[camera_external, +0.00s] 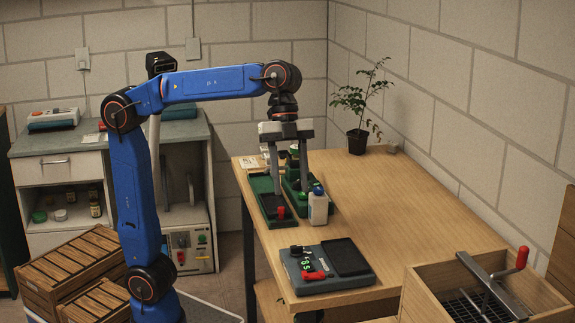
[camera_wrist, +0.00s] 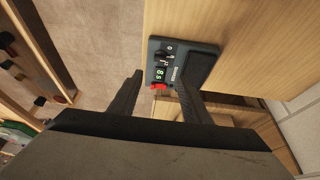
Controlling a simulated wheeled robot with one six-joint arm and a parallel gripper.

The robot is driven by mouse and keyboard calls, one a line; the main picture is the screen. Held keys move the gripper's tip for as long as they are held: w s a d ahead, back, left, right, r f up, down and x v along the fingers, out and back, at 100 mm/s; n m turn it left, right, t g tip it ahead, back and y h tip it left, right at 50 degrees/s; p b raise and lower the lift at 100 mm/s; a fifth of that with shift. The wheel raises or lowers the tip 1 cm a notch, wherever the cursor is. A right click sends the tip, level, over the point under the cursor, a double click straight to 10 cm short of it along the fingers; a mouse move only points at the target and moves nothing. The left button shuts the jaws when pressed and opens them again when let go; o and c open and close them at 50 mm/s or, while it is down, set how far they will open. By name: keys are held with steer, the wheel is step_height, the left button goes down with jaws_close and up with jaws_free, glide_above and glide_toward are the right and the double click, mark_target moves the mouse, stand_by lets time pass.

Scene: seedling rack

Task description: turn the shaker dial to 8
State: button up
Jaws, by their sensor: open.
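The shaker appears to be the grey-blue box (camera_external: 318,283) with a dark platform near the table's front edge; it also shows in the wrist view (camera_wrist: 206,47). Its panel has a black dial (camera_wrist: 163,55), a green-lit display (camera_wrist: 160,73) and a red part (camera_wrist: 158,86). The display's digits look like 85 or 8s, too small to be sure; the dial's pointer is not readable. My gripper (camera_external: 290,190) is open and empty, fingers down, above the table's left part, behind the shaker and apart from it. The fingertips (camera_wrist: 160,79) frame the panel in the wrist view.
Green trays (camera_external: 262,193) and a white bottle (camera_external: 318,208) stand close to my fingers. A potted plant (camera_external: 357,141) is at the back. A wooden box with a red-handled crank (camera_external: 522,257) is at the front right. The table's middle right is clear.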

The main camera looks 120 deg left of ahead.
steer(key=shift+v, duration=1.65)
steer(key=shift+s, duration=0.1)
steer(key=s+d+f+n+y, duration=0.1)
steer(key=s+f+n, duration=0.2)
steer(key=s+f, duration=0.6)
steer(key=s+d+f+n+t+y, duration=0.1)
steer(key=s+d+f+n, duration=0.1)
steer(key=s+f, duration=0.8)
steer(key=s+d+f+n+y, duration=0.1)
steer(key=s+f+n, duration=0.3)
steer(key=s+f, duration=0.5)
step_height(320, 180, down, 5)
steer(key=shift+s+d+r+t, duration=0.15)
steer(key=shift+d+t, duration=0.15)
steer(key=shift+d, duration=0.15)
